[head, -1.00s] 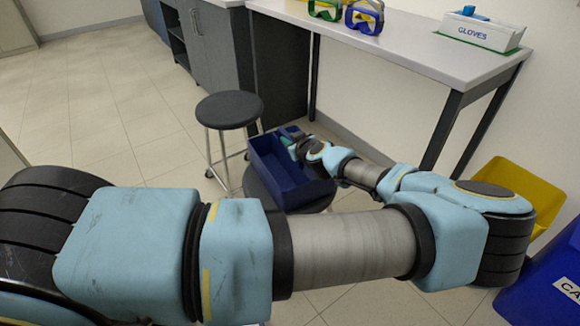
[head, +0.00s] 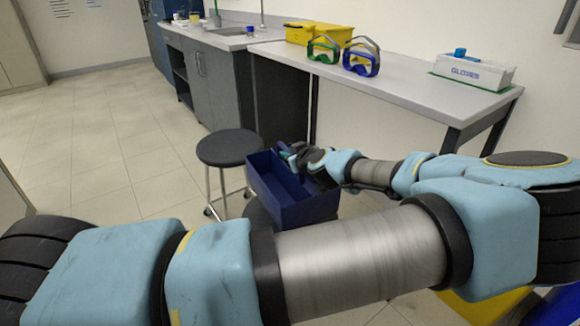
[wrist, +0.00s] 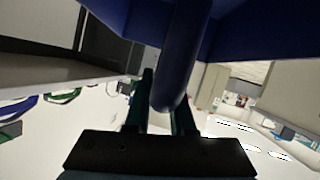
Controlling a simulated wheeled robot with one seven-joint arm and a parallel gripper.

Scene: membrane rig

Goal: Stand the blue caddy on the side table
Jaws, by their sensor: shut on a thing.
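The blue caddy (head: 292,213) is an open box with a handle and hangs in front of my arm in the head view. My gripper (head: 292,154) is at its upper edge. In the wrist view, my gripper (wrist: 165,118) has its two fingers either side of the dark blue handle (wrist: 181,60), shut on it. The caddy's underside is hidden. A white-topped table (head: 400,83) stands along the wall, behind and to the right of the caddy; I cannot tell whether it is the side table.
A black round stool (head: 228,147) stands left of the caddy. Another dark round seat (head: 257,216) shows partly below it. Open floor lies at left (head: 110,150).

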